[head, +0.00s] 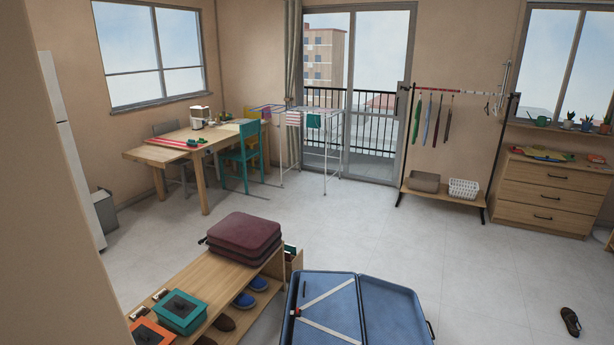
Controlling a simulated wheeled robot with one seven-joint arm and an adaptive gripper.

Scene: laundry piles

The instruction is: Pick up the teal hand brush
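I cannot make out a teal hand brush in the head view. A teal box (182,312) with a dark top panel sits on the low wooden shoe bench (222,282) at the bottom left. An orange box (150,334) is in front of it, cut by the lower edge. Small dark-and-pale items (160,295) lie beside the boxes, too small to identify. My gripper is not in view.
An open blue suitcase (390,312) lies right of the bench, which also bears a maroon case (244,236). A wooden table (165,157) with a teal chair (243,157) and a drying rack (315,140) stand farther back. The middle floor is clear; a dark shoe (570,321) lies at right.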

